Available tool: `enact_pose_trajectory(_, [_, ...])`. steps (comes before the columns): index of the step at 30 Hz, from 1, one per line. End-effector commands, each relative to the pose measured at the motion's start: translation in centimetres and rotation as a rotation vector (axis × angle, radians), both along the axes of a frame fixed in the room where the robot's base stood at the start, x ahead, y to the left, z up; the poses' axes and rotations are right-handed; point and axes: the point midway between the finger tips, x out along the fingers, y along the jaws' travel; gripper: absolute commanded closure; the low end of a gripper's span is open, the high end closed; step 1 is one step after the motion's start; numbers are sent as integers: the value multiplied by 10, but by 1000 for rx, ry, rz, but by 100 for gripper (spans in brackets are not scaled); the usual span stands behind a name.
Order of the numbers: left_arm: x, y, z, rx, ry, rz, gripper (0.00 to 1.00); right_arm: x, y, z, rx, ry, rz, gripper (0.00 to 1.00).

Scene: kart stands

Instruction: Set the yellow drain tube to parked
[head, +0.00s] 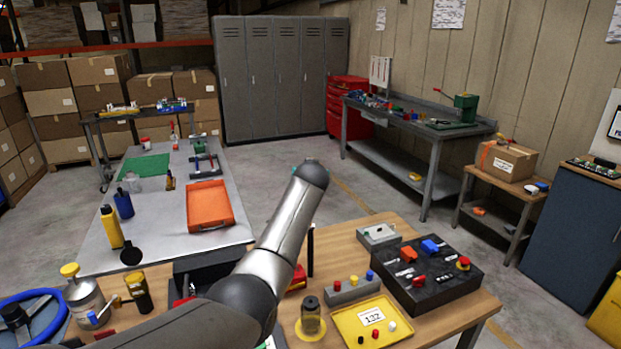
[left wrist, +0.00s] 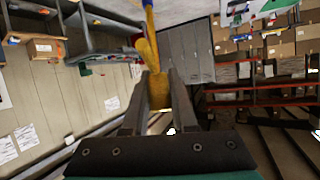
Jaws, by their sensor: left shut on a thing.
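My left gripper (left wrist: 156,76) is shut on the yellow drain tube (left wrist: 158,92) in the left wrist view. The tube lies between the two grey fingers and runs on past their tips toward the top of the picture, where a small blue part shows beside it. Its far end leaves the picture. In the head view my left arm comes in from the lower left and hides its gripper and the tube. My right gripper is in neither view.
Below my arm is a wooden table (head: 455,307) with a yellow tray (head: 346,325), a black control box (head: 400,290), a grey button block (head: 340,292) and a dark jar (head: 310,318). A metal table (head: 165,238) with an orange tray (head: 209,206) stands to the left.

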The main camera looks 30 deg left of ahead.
Motion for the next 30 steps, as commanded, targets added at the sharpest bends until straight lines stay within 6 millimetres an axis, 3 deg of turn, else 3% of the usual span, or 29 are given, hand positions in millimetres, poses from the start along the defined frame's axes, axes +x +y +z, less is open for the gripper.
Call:
enact_pose_trajectory(14, [-2, 1, -8, 1, 17, 2, 100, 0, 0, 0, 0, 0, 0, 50])
enact_pose_trajectory(15, [-2, 1, -8, 1, 17, 2, 71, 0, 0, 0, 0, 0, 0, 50])
enact_pose_trajectory(21, [-1, 1, -5, 0, 11, 2, 49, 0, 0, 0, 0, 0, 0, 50])
enact_pose_trajectory(30, [-1, 0, -3, -1, 6, 1, 45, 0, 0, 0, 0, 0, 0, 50])
